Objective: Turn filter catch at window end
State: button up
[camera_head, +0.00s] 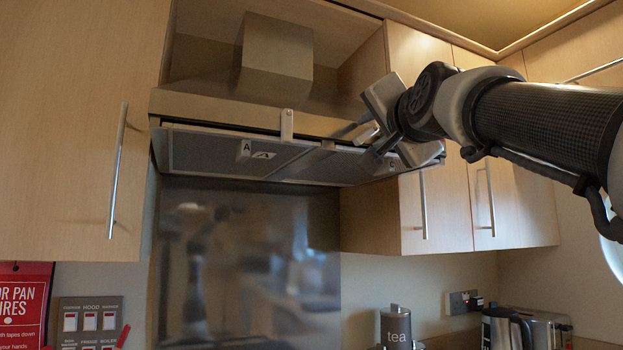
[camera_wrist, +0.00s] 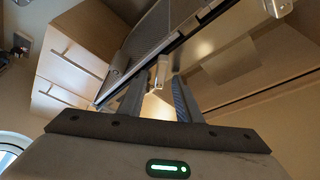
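The cooker hood (camera_head: 215,107) has filter panels (camera_head: 215,152) along its underside, with a tag marked A (camera_head: 244,149) on the left one. A pale upright catch (camera_head: 287,124) sits at the middle of the hood's front edge. My gripper (camera_head: 368,146) is at the hood's right part. In the wrist view my gripper (camera_wrist: 158,98) is open, its two fingers apart. A small pale catch (camera_wrist: 162,72) shows between the fingertips; I cannot tell whether either finger touches it. Another catch (camera_wrist: 277,7) is at the top right there. My gripper hides the right catch in the head view.
Below are a shiny splashback (camera_head: 250,260), a tea canister (camera_head: 396,328), a kettle (camera_head: 505,328) and a toaster (camera_head: 550,328). The space under the hood is free.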

jog(key=b+v, duration=0.1)
jog(key=v, duration=1.6)
jog(key=shift+s, duration=0.25)
jog(key=shift+o, duration=0.5)
jog(key=shift+d, duration=0.1)
